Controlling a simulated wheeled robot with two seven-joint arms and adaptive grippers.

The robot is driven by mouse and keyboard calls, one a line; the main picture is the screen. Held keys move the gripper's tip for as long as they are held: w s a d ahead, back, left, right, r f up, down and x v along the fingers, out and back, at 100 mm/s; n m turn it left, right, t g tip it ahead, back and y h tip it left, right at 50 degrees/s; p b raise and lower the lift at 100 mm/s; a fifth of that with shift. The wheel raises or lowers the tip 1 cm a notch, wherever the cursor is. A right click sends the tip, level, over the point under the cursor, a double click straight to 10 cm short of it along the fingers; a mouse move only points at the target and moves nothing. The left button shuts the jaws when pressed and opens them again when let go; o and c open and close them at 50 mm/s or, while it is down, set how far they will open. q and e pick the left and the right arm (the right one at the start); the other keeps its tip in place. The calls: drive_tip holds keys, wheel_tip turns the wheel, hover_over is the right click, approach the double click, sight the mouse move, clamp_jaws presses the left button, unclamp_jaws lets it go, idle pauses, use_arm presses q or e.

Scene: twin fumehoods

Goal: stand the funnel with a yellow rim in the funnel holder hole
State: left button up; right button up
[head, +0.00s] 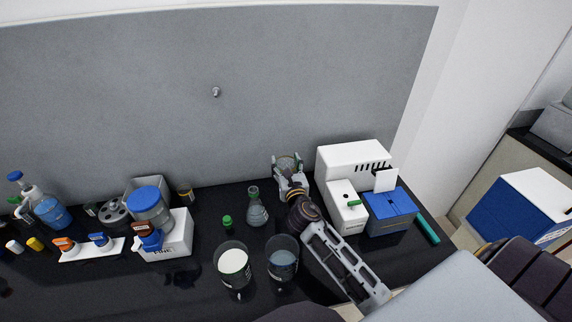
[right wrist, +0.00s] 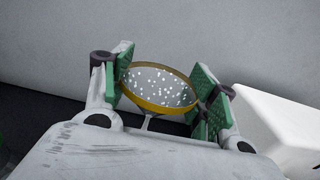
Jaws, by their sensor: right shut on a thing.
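The funnel with a yellow rim (right wrist: 160,88) is between the green-padded fingers of my right gripper (right wrist: 160,92) in the right wrist view. Its mouth faces up and toward the camera, with white specks over its grey inside. Its narrow stem shows below the bowl, partly hidden by the gripper body. In the head view my right gripper (head: 289,172) is shut on the funnel at the back of the bench, left of a white machine. I cannot make out the funnel holder or its hole in either view. My left gripper is not in view.
The white machine (head: 352,158) and a blue box (head: 390,212) stand right of my right gripper. An Erlenmeyer flask (head: 257,214) and two beakers (head: 233,262) (head: 283,262) stand left and in front. Bottles and a balance (head: 176,240) fill the left. The grey wall is close behind.

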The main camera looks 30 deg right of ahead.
drive_tip(key=shift+p, duration=0.4)
idle(0.8)
drive_tip(key=shift+f+b, duration=2.4)
drive_tip(key=shift+f, duration=0.9)
idle(1.5)
drive_tip(key=o, duration=1.1)
drive_tip(key=shift+r, duration=0.2)
